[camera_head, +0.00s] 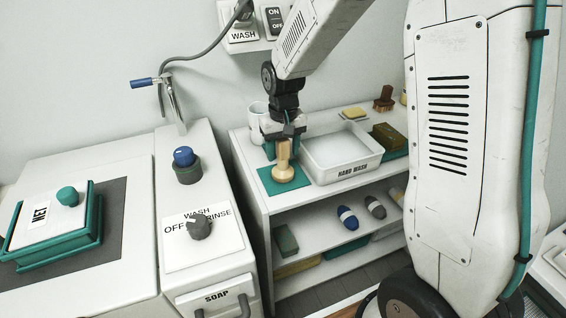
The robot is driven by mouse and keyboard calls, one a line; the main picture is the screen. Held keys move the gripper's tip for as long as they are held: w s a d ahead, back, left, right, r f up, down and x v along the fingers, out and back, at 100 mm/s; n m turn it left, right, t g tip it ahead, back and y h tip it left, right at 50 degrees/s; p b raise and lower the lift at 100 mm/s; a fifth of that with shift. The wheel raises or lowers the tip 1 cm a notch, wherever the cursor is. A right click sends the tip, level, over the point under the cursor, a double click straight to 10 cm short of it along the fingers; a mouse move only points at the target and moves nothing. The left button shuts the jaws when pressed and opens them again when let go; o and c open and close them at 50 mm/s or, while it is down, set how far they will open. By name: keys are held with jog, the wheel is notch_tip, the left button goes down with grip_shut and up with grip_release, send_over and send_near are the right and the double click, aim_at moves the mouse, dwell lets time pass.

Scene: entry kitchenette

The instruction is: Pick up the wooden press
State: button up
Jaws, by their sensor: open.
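The wooden press (283,166) is a pale turned-wood piece with a round base. It stands upright on a teal mat (271,183) at the left end of the white shelf top. My gripper (284,143) points down right over it, with its fingers at the press's upper part. The jaws are open. The top of the press is partly hidden by the gripper, and I cannot tell whether the fingers touch it.
A white hand wash basin (337,163) stands close to the right of the press. A white mug (258,113) is behind the gripper. A brush (384,98) and a brown block (389,137) are further right. The white washer unit (203,240) is at left.

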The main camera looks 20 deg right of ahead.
grip_shut()
jog(key=shift+r, duration=0.15)
jog(key=shift+r, duration=0.7)
notch_tip(320, 180, up, 2)
jog(key=shift+s+r, duration=0.1)
jog(key=shift+s, duration=0.05)
jog(key=s+r, duration=0.1)
jog(key=s, duration=1.4)
jog(key=shift+s+d, duration=0.2)
jog(key=shift+s, duration=0.2)
jog(key=shift+r, duration=0.1)
